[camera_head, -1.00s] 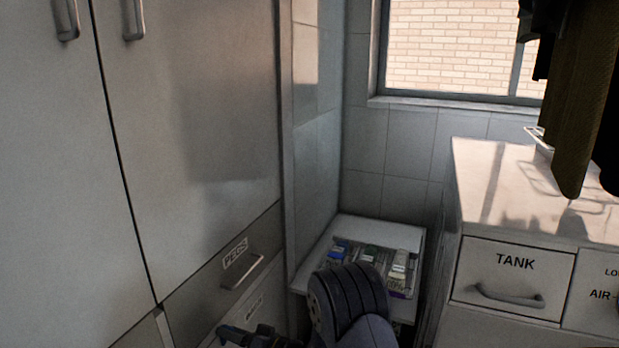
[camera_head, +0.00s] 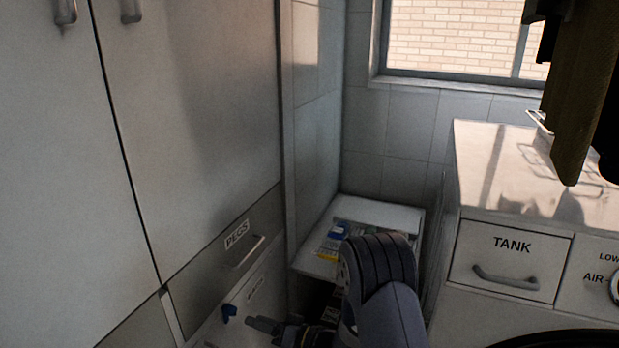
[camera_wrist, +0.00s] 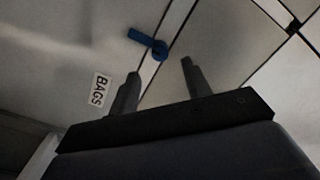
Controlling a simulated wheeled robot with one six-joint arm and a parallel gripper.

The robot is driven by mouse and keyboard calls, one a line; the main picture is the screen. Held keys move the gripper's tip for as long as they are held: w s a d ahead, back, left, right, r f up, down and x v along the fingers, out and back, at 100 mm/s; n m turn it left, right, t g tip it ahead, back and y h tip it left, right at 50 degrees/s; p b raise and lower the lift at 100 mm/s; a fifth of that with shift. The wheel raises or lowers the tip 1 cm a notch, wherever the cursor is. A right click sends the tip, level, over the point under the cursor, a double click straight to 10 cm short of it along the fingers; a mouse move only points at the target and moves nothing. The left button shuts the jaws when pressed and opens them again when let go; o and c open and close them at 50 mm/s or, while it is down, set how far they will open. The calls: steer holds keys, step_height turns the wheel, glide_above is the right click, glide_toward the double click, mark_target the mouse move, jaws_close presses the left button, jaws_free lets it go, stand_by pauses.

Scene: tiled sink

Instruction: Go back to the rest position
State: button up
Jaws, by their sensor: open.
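My gripper (camera_head: 258,323) is at the bottom of the head view, in front of the white lower cabinet front. In the wrist view its two dark fingers (camera_wrist: 160,72) stand apart with nothing between them. A small blue latch-like piece (camera_head: 230,313) is on the cabinet front, just left of the fingertips. It also shows in the wrist view, beyond the fingertips (camera_wrist: 148,43), beside a panel seam. There is a visible gap between it and the fingers. A BAGS label (camera_wrist: 100,90) is on the panel to the left of the fingers.
The PEGS drawer (camera_head: 222,258) is above my gripper. A white shelf unit (camera_head: 385,213) with small packets stands in the corner behind my arm. A white TANK appliance (camera_head: 510,264) is at right, with dark hanging cloth (camera_head: 583,90) above it.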

mark_target(235, 312)
steer(key=b+x, duration=0.1)
steer(key=x, duration=0.6)
steer(key=shift+w+a+f, duration=0.1)
steer(key=shift+w+a, duration=0.05)
steer(key=shift+a, duration=0.1)
steer(key=n+b, duration=0.3)
steer(key=n, duration=0.1)
steer(key=shift+n, duration=0.4)
steer(key=n+b, duration=0.3)
steer(key=n, duration=0.1)
steer(key=shift+n, duration=0.3)
steer(key=n+b, duration=0.3)
steer(key=n, duration=0.1)
steer(key=shift+n+b, duration=0.3)
steer(key=shift+b, duration=0.05)
steer(key=n+b, duration=0.3)
steer(key=shift+n, duration=0.4)
steer(key=shift+d, duration=0.2)
steer(key=shift+s+d+r+p, duration=0.2)
steer(key=shift+s+d+p, duration=0.2)
steer(key=shift+d, duration=0.4)
